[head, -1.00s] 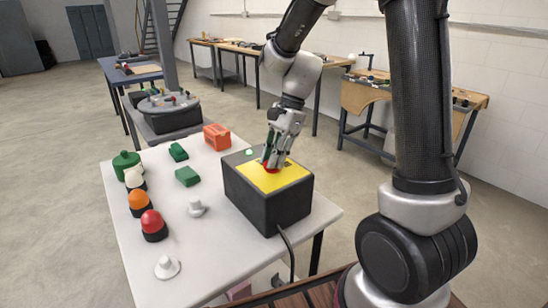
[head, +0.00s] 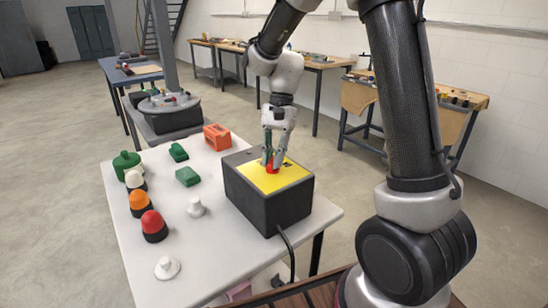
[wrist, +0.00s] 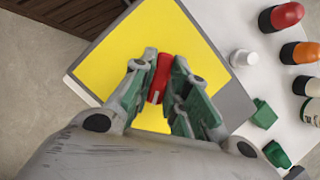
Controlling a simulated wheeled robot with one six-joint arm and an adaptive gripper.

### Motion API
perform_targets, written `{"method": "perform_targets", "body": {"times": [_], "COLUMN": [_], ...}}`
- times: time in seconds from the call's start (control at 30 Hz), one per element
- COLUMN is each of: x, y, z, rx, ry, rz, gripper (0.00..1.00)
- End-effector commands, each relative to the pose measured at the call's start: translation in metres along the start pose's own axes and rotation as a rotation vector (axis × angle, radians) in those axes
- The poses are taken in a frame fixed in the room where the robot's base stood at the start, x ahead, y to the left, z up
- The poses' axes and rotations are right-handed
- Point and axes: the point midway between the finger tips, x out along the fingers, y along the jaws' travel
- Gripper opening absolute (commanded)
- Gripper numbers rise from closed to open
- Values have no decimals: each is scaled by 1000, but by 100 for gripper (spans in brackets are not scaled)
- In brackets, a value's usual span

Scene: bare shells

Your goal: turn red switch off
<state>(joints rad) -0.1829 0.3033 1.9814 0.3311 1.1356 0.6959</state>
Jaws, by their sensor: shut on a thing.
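The red switch (head: 272,169) is a red knob on the yellow top plate (head: 289,175) of a dark grey box (head: 268,205) on the white table. My gripper (head: 272,162) points down over it, with its fingers on either side of the knob. In the wrist view the red switch (wrist: 158,78) sits between the two green-padded fingertips (wrist: 158,82), which are shut on it. A pale mark shows on the knob's near end. The fingers hide part of the knob's sides.
Red (head: 153,224), orange (head: 141,203) and white domed parts stand along the table's left side. White knobs (head: 167,267) and green blocks (head: 187,176) lie left of the box. An orange block (head: 217,137) is behind it. A cable runs down the box's front.

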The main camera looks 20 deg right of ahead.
Motion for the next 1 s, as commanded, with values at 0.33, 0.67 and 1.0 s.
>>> {"method": "perform_targets", "body": {"times": [0.33,0.67,1.0], "x": [3,4,4], "y": [-1,-2,-2], "z": [2,3,3], "rx": [-303,-590,-839], "ry": [-6,-8,-10], "rz": [130,249,352], "gripper": [0,0,0]}}
